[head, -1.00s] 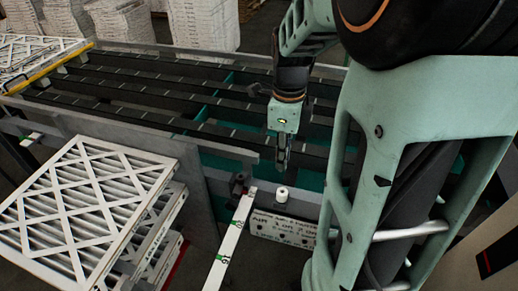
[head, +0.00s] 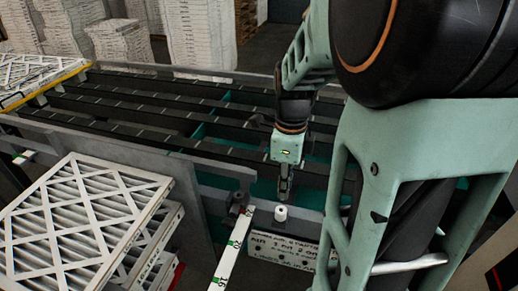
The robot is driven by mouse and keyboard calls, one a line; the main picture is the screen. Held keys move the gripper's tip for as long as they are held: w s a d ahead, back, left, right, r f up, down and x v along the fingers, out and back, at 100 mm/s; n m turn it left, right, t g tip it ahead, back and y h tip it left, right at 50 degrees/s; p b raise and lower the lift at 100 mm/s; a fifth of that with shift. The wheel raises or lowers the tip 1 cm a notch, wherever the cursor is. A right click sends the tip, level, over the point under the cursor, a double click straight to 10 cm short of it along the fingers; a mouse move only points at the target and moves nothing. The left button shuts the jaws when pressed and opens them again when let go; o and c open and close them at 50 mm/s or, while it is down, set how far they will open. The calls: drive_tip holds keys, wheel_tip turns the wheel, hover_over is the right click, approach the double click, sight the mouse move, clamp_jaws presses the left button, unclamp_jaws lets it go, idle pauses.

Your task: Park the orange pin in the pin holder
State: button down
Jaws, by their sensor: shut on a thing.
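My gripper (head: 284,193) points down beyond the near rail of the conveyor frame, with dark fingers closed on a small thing. I take it for the orange pin, but it is mostly hidden between the fingers and I cannot make out its colour. A short white round socket (head: 281,212), which looks like the pin holder, stands right below the fingertips. Its dark opening faces up. Whether the tip touches it I cannot tell from this distance.
A white sign (head: 284,250) with lettering and dark dots hangs just in front of the socket. A white bar (head: 232,252) with green marks runs toward me at its left. Boxed filters (head: 80,215) are stacked at the left. My arm covers the right side.

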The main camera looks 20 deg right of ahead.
drive_tip(key=shift+f+b, duration=0.7)
drive_tip(key=shift+f, duration=0.65)
drive_tip(key=shift+f+b, duration=1.3)
drive_tip(key=shift+f, duration=1)
idle(0.7)
drive_tip(key=c, duration=1.7)
unclamp_jaws()
drive_tip(key=shift+c, duration=0.2)
drive_tip(key=shift+r, duration=0.1)
wheel_tip(320, 180, up, 12)
